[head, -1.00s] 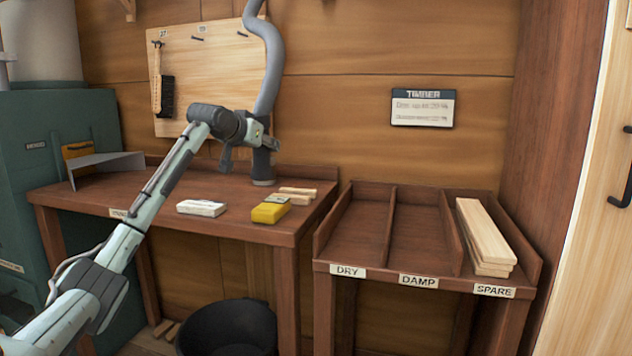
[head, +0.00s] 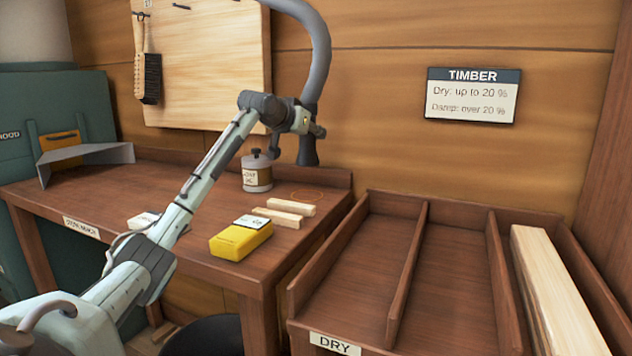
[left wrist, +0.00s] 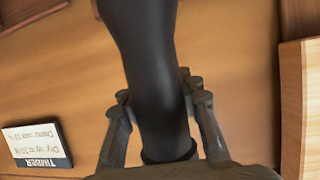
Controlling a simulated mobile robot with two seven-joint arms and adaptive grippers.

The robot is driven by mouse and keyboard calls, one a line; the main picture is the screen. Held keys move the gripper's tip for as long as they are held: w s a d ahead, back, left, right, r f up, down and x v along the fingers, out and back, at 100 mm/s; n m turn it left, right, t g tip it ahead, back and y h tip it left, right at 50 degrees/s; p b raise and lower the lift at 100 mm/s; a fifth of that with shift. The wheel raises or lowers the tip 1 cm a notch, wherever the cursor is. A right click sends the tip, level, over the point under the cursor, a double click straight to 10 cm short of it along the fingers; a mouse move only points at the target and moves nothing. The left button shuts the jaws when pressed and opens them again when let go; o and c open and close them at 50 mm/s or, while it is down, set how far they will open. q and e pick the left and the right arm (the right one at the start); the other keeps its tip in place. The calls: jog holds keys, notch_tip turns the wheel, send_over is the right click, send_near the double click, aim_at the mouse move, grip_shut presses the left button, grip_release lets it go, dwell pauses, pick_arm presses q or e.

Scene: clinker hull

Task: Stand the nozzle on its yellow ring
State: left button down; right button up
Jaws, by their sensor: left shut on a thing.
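The nozzle (head: 307,151) is a dark grey flared end on a thick grey hose (head: 318,50). It hangs roughly upright, mouth down, and looks clear of the bench top. My left gripper (head: 304,121) is shut on it. In the left wrist view the dark nozzle (left wrist: 150,70) runs between the two fingers of my gripper (left wrist: 160,115). A thin orange-yellow ring (head: 307,195) is marked on the bench near its back right corner, below the nozzle in the picture. I cannot tell whether the nozzle is directly over it. My right gripper is not in view.
On the bench (head: 200,190), a lidded jar (head: 257,172) stands left of the ring. Two pale wood strips (head: 278,217) and a yellow meter (head: 240,241) lie in front. A divided rack (head: 365,255) stands right. A brush (head: 148,75) hangs on the board.

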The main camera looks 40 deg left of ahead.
pick_arm(q)
notch_tip(320, 180, down, 8)
jog(key=shift+s+r+b, duration=0.15)
jog(key=shift+r+b, duration=0.1)
jog(key=shift+b, duration=0.05)
jog(key=shift+f, duration=0.4)
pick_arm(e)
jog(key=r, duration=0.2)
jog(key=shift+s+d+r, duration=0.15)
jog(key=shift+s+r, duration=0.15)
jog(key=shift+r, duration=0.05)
pick_arm(q)
jog(key=c, duration=1.1)
grip_release()
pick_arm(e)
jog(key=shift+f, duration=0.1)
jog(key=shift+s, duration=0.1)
